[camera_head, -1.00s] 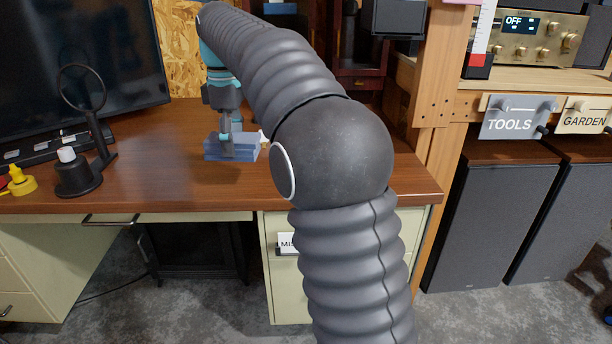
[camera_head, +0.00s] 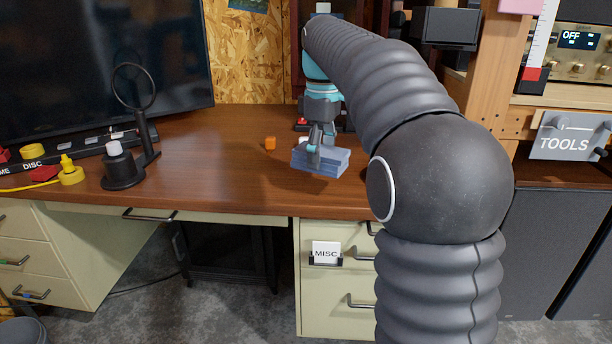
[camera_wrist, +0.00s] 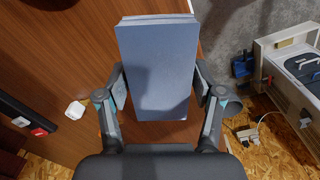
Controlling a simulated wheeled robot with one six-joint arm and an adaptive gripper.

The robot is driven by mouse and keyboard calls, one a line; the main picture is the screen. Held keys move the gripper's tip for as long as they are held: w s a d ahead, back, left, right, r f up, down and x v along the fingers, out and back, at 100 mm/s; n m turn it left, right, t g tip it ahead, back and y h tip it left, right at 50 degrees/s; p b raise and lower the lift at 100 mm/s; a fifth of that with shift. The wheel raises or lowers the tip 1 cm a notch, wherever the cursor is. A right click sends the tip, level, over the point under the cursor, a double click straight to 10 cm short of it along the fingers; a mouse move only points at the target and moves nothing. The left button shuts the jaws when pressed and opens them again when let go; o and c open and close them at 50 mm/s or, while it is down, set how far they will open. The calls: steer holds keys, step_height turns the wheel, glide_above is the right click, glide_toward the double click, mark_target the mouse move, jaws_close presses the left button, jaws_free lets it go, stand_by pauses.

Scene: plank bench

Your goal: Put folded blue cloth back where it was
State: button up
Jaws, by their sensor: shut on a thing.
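The folded blue cloth (camera_head: 320,162) is a flat, layered block held by my gripper (camera_head: 316,150) over the right part of the wooden desk, near its front edge. In the wrist view the cloth (camera_wrist: 157,70) lies between the two fingers of my gripper (camera_wrist: 158,95), which are at its sides. My gripper is shut on the cloth. Whether the underside touches the desk cannot be told for sure. No marked spot for the cloth is visible.
A magnifier stand (camera_head: 123,165) and a yellow thing (camera_head: 70,172) stand on the desk (camera_head: 215,180) at left. The desk middle is clear. Drawers labelled MISC (camera_head: 325,255) are below.

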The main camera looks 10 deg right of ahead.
mark_target(306, 146)
steer(key=w+a+f, duration=0.2)
steer(key=shift+w+a+f, duration=0.15)
steer(key=shift+w+a, duration=0.15)
steer(key=shift+a, duration=0.05)
steer(key=shift+f+b, duration=0.45)
steer(key=shift+f, duration=1.5)
steer(key=shift+f, duration=0.2)
steer(key=o, duration=1.1)
